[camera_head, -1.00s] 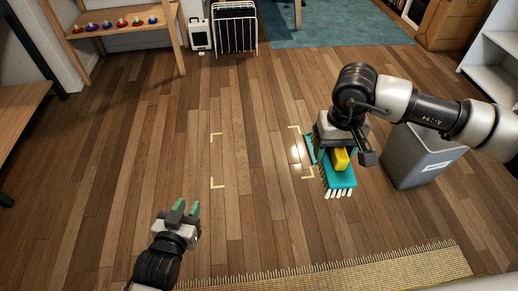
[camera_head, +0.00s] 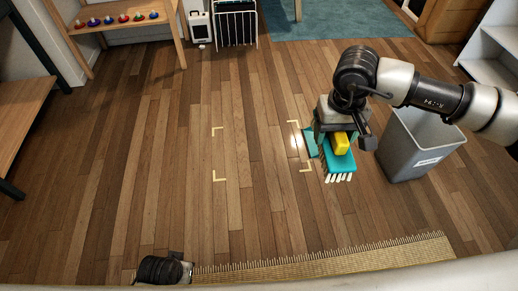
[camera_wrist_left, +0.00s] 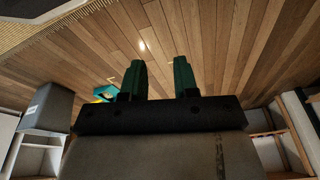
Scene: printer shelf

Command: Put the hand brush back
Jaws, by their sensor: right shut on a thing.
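The hand brush (camera_head: 341,164) has a teal body, a yellow part on top and pale bristles at its near end. It hangs under my right gripper (camera_head: 338,135), which is shut on it. The fingertips are mostly hidden by the gripper body. The brush also shows in the left wrist view (camera_wrist_left: 104,92), partly hidden behind the gripper. My left gripper (camera_wrist_left: 160,80) is open and empty, with two green fingers apart. In the head view only its wrist end shows at the bottom edge.
Pale corner marks (camera_head: 218,177) outline a square of bare floor left of the brush. A teal piece (camera_head: 310,144) shows beside the right gripper. A grey bin (camera_head: 405,155) stands right of it. A woven mat (camera_head: 330,262) lies in front. The left floor is clear.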

